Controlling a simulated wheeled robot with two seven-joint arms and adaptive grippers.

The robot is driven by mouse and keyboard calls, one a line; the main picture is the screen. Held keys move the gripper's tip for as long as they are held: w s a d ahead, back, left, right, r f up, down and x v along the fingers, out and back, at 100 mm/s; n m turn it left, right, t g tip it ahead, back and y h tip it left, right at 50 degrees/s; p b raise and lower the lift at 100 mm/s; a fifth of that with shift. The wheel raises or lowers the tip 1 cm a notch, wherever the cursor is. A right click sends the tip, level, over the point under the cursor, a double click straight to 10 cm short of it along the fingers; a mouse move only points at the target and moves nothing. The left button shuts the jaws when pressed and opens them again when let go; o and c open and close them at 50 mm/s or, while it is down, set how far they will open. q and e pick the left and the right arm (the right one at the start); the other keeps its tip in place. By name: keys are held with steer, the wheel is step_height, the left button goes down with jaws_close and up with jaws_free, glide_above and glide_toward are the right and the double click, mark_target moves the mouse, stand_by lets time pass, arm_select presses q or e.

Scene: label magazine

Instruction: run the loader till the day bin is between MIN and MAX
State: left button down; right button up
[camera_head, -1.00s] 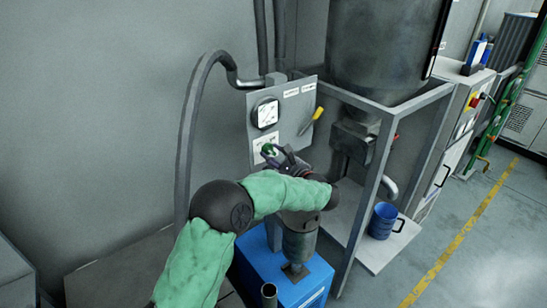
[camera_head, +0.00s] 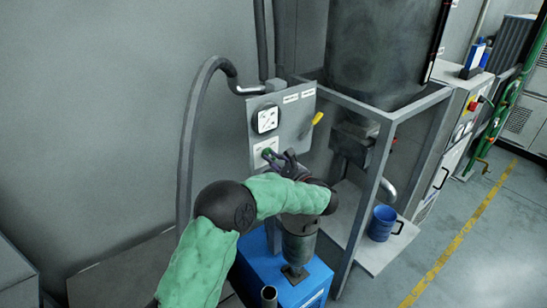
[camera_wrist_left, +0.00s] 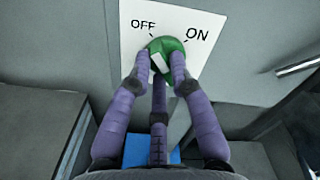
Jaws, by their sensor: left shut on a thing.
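The knob's white mark slants up-left toward OFF. The large dark cylindrical bin (camera_head: 385,50) stands in a grey frame, with a black vertical strip (camera_head: 437,45) on its right side. No level or MIN and MAX marks can be read. My right gripper is not in view.
The panel also has a round gauge (camera_head: 265,119) and a yellow handle (camera_head: 317,118). A blue machine base (camera_head: 300,292) stands below my left arm. The floor at right is clear.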

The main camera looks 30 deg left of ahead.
arm_select(q)
steer(key=shift+w+d+r+m+p, duration=0.1)
steer(key=shift+m+p, duration=2.5)
steer(key=shift+m, duration=0.15)
steer(key=shift+w+a+r+m+p, duration=0.1)
steer(key=shift+m+p, duration=2.5)
steer(key=shift+m, duration=0.1)
steer(key=shift+w+d+r+m+p, duration=0.1)
steer(key=shift+m+p, duration=2.5)
steer(key=shift+m, duration=0.15)
steer(key=c, duration=1.1)
jaws_free()
steer(key=v, duration=1.2)
